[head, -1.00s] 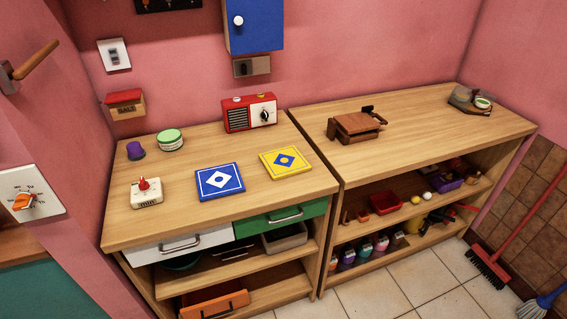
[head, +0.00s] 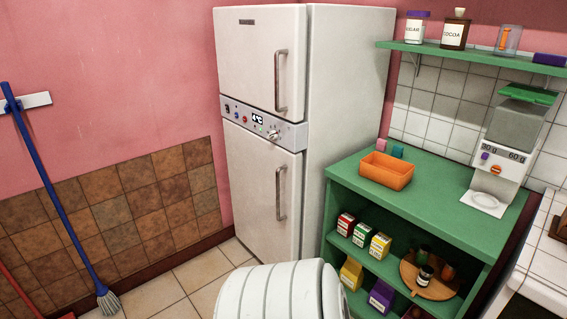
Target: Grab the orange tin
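An orange rectangular open-topped tin (head: 387,171) stands on the green top of a low open shelf unit (head: 445,190), towards its left side. A small pink block (head: 381,144) and a small teal block (head: 397,151) are just behind it. Neither of my grippers is in view.
A white fridge (head: 262,130) stands left of the green unit. A white scale-like dispenser (head: 505,150) stands on the unit's right. Boxes and a round wooden tray (head: 430,280) fill the shelves below. A white ribbed shape (head: 283,290), unidentified, covers the bottom middle.

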